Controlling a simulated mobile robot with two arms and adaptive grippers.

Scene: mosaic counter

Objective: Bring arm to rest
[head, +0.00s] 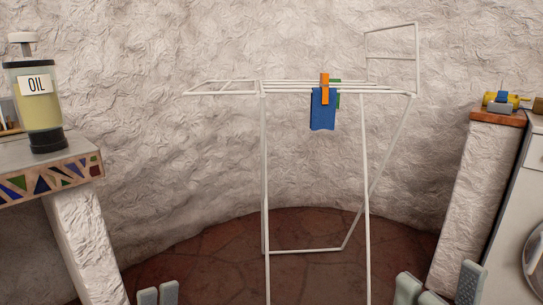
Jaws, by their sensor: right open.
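My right gripper (438,287) shows at the bottom edge, right of the drying rack. Its two grey fingers are apart with nothing held between them. My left gripper (158,293) shows only as two grey fingertips at the bottom edge, left of the rack. These tips are close together and nothing shows between them. The rest of both arms is out of view.
A white wire drying rack (265,180) stands in the middle, with a blue cloth (323,110) under an orange clothespin (324,88). An oil dispenser (40,110) stands on the left mosaic counter (50,182). Clothespins (502,98) lie on the right ledge (497,118).

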